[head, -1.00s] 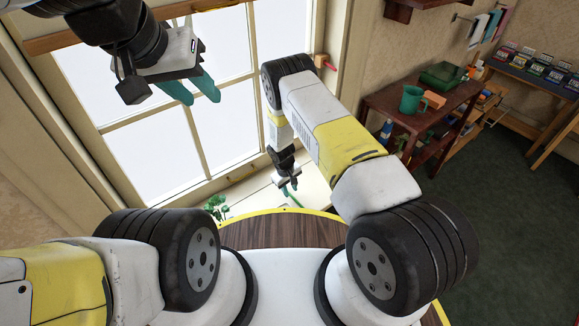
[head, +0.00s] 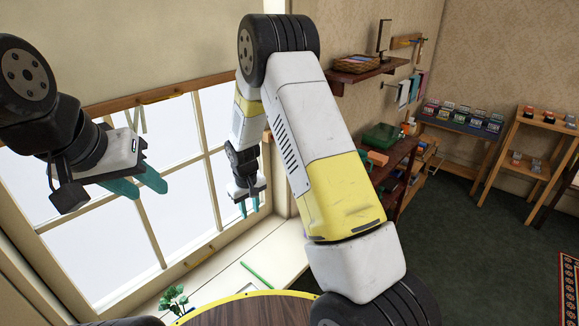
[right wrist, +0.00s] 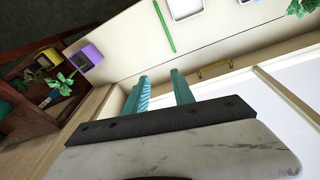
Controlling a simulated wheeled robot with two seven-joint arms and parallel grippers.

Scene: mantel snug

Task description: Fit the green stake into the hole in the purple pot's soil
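The green stake (head: 257,274) lies on the pale window sill; it also shows in the right wrist view (right wrist: 164,27). The purple pot (right wrist: 88,54) is at the left of the right wrist view, near the sill's end; its soil and hole cannot be made out. My right gripper (head: 250,212) is raised above the sill, apart from the stake. Its two teal fingers (right wrist: 158,84) are apart with nothing between them. My left gripper (head: 151,193) hangs in front of the window at upper left, its fingers apart and empty.
A leafy plant (head: 173,299) stands at the sill's left. In the right wrist view a white tray (right wrist: 184,9) lies beyond the stake and a yellow pot (right wrist: 48,57) is near the purple one. A green box (head: 382,136) sits on the dark red table.

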